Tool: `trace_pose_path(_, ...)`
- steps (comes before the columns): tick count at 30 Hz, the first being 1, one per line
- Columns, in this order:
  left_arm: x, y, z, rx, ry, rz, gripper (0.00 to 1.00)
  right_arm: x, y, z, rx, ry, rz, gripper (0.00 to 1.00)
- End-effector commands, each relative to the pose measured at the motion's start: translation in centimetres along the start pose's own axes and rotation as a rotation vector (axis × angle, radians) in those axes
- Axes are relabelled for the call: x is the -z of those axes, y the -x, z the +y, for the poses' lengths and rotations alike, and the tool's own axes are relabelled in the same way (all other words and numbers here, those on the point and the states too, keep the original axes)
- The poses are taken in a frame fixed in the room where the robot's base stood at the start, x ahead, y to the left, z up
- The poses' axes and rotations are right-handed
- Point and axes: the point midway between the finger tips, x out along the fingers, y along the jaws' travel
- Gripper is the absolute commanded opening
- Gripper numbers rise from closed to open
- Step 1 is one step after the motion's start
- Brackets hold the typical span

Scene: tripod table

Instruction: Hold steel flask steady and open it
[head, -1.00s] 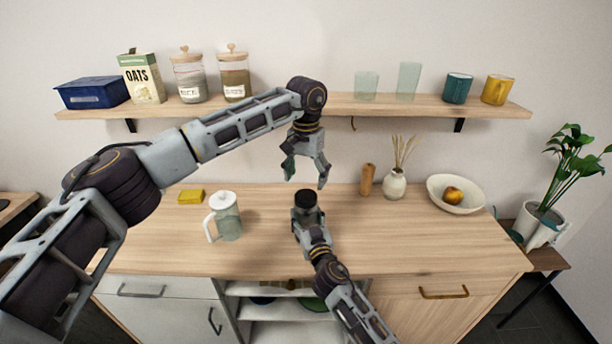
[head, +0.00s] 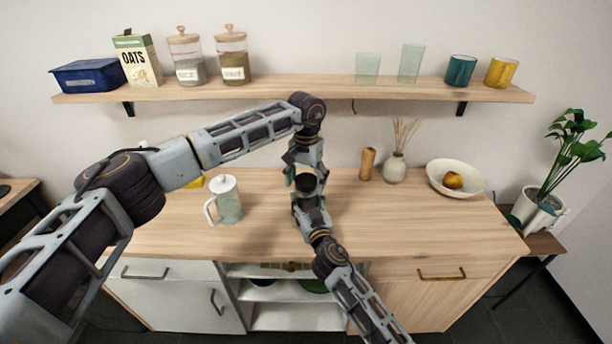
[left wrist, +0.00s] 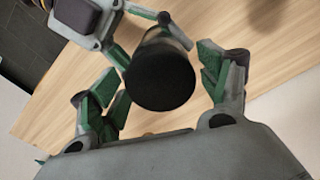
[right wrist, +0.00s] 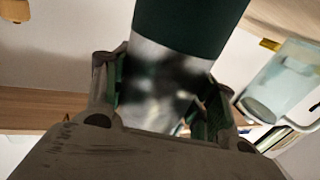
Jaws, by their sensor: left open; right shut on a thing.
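My right gripper (head: 307,203) is shut on the flask's body. The right wrist view shows its bare steel part (right wrist: 155,85) between the fingers, with a dark green part (right wrist: 190,22) beyond. My left gripper (head: 305,176) is open and points down from above at the lid. In the left wrist view the black lid (left wrist: 160,75) lies between the spread fingers, with a gap to the right finger. The flask's lower body is mostly hidden by my right gripper in the head view.
A glass pitcher with a white lid (head: 226,200) stands left of the flask on the counter (head: 400,225). A wooden mill (head: 367,164), a reed vase (head: 395,168) and a fruit bowl (head: 440,184) are at the back right. A shelf (head: 300,90) runs above.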

Motion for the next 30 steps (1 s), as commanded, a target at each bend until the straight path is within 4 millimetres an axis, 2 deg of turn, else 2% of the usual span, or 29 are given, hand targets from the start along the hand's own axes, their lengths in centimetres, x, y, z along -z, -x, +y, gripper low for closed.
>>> trace_pose_path(9, -0.01, -0.18, -0.01, 0.0, 0.0, 0.0, 0.77, -0.09, 0.0, 0.09, -0.002, 0.002, -0.002, 0.0)
trace_pose_path(21, -0.01, -0.17, 0.01, 0.0, 0.0, -0.001, 0.29, -0.1, 0.0, 0.09, -0.002, 0.002, -0.002, 0.0)
trace_pose_path(30, -0.01, -0.16, 0.03, -0.001, 0.09, -0.001, 0.29, -0.11, 0.0, 0.08, -0.002, 0.002, -0.002, 0.0)
